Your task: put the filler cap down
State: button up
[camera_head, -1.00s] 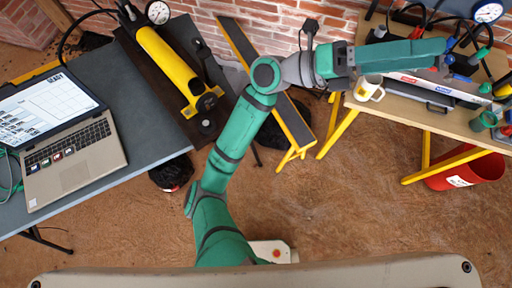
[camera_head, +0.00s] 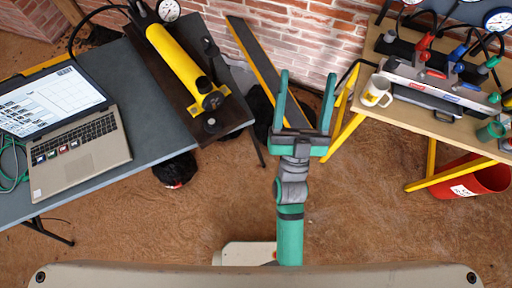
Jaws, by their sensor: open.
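My gripper (camera_head: 307,77) is in the middle of the view, its two green fingers spread wide and pointing toward the brick wall. Nothing shows between the fingers. It is over the floor and a narrow dark plank, apart from both tables. A yellow hand pump (camera_head: 177,62) lies on a dark board on the left table.
The left table (camera_head: 150,128) also holds an open laptop (camera_head: 68,135). The right bench (camera_head: 420,117) holds a mug (camera_head: 376,92), a long level (camera_head: 435,82), red- and blue-handled valves and a green cup (camera_head: 491,131). A red bin (camera_head: 475,178) stands beneath it.

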jog(key=s+a+f+n+g+y, duration=0.1)
jog(key=s+a+f+g, duration=0.2)
jog(key=s+f, duration=0.3)
jog(key=s+a+f+n+g+y, duration=0.1)
jog(key=s+a+f+g, duration=0.2)
jog(key=f, duration=0.9)
jog(key=s+a+f+g+y, duration=0.1)
jog(key=s+a+f+g, duration=0.3)
jog(key=s+f, duration=0.5)
jog(key=shift+s+f+n+g, duration=0.15)
jog(key=shift+s+n+g, duration=0.25)
jog(key=shift+s+g, duration=0.8)
